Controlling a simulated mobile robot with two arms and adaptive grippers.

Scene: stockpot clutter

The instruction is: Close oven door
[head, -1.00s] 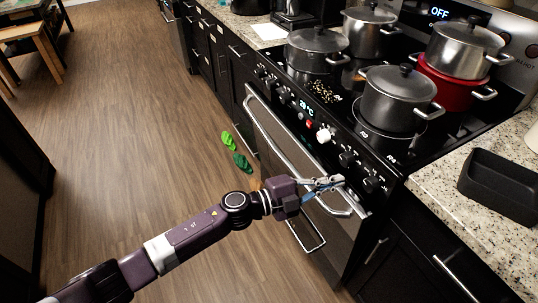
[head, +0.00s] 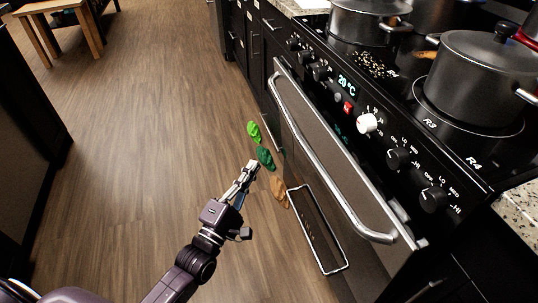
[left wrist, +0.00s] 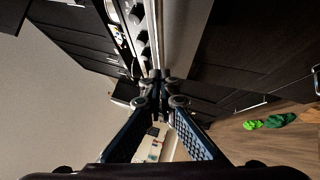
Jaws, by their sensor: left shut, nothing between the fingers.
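The oven door (head: 325,165) is a dark panel with a pale metal frame and a long silver handle (head: 325,160). It stands upright below the control panel, close to the oven front; I cannot tell whether a small gap is left at its top edge. My left gripper (head: 252,169) is shut and empty, above the floor to the left of the door and apart from the handle. In the left wrist view its fingertips (left wrist: 157,92) meet with nothing between them. My right gripper is not in view.
A lower drawer handle (head: 322,235) juts out beneath the door. Light green (head: 254,132), dark green (head: 265,158) and brown (head: 279,192) items lie on the floor by the oven. Pots, including a large one (head: 480,85), stand on the stove. The wooden floor at left is clear.

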